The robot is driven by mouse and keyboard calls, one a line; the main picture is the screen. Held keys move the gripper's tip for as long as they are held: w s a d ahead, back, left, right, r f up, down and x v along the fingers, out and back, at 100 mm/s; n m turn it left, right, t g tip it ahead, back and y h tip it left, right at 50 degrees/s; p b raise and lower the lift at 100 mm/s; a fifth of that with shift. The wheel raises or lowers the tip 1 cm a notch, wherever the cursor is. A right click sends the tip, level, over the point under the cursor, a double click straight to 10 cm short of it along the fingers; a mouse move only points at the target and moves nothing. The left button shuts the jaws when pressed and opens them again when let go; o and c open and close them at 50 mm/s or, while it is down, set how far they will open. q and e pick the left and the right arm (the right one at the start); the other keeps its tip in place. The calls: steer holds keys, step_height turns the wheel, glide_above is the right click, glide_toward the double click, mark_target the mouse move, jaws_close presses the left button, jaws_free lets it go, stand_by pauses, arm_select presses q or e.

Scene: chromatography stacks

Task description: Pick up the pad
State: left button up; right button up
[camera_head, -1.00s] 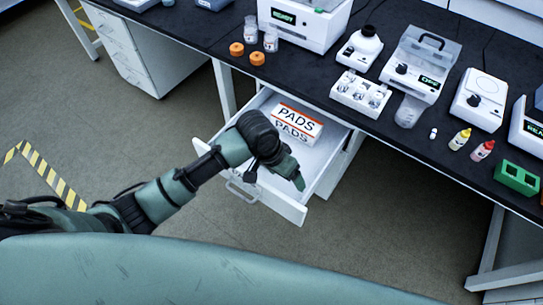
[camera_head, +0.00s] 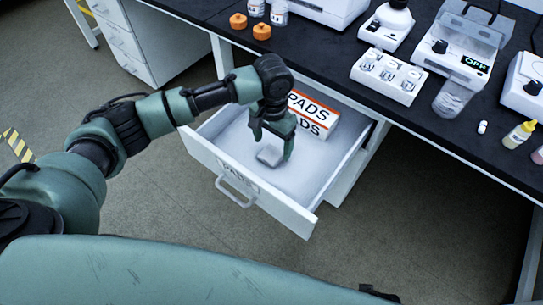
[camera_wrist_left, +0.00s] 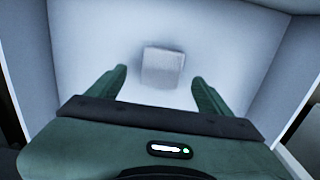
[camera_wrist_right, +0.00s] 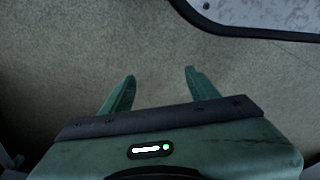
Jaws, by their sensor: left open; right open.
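The pad (camera_head: 270,155) is a small pale grey square lying on the floor of the open white drawer (camera_head: 233,179). In the left wrist view the pad (camera_wrist_left: 163,67) lies ahead of and between the two open fingers. My left gripper (camera_head: 272,146) points down into the drawer, open and empty, right by the pad; it also shows in the left wrist view (camera_wrist_left: 160,82). I cannot tell how high the fingertips are above the drawer floor. My right gripper (camera_wrist_right: 161,78) is open and empty over the bare floor.
A white and orange PADS box (camera_head: 314,112) stands at the back of the drawer, close behind my left gripper. The drawer's walls surround the gripper. The dark bench top (camera_head: 331,66) overhangs the back, with orange caps (camera_head: 261,32) and a vial rack (camera_head: 389,76) on it.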

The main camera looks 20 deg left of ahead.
mark_target(271, 154)
arm_select(q)
steer(key=f, duration=0.4)
steer(key=shift+a+b, duration=0.2)
steer(key=shift+b, duration=0.2)
steer(key=c, duration=1.4)
arm_select(e)
steer(key=r, duration=0.1)
steer(key=w+r, duration=0.1)
steer(key=r, duration=0.1)
steer(key=shift+w+a+r, duration=0.15)
steer(key=shift+w, duration=0.2)
arm_select(q)
steer(key=shift+r, duration=0.2)
